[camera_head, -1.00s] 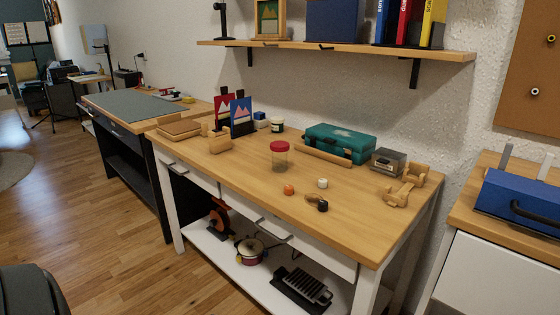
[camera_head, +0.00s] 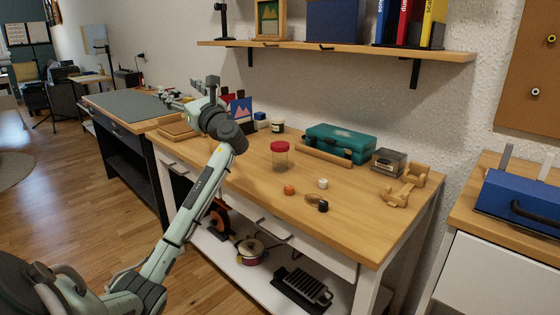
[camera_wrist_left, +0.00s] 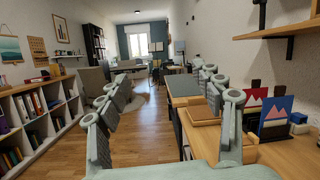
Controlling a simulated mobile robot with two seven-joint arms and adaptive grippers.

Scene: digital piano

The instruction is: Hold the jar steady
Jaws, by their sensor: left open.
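A clear jar with a red lid (camera_head: 280,155) stands upright on the wooden workbench (camera_head: 340,215), near its middle. My left gripper (camera_head: 180,100) is raised over the far left end of the bench, left of the jar and well apart from it. The left wrist view shows its two fingers (camera_wrist_left: 165,85) spread wide with nothing between them. The jar is not in that wrist view. My right gripper is in neither view.
A small dark-lidded jar (camera_head: 277,126) stands behind. A teal case (camera_head: 340,142) and a grey box (camera_head: 388,161) are at the back right. An orange piece (camera_head: 289,189), a white piece (camera_head: 323,183) and a black piece (camera_head: 323,206) lie in front.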

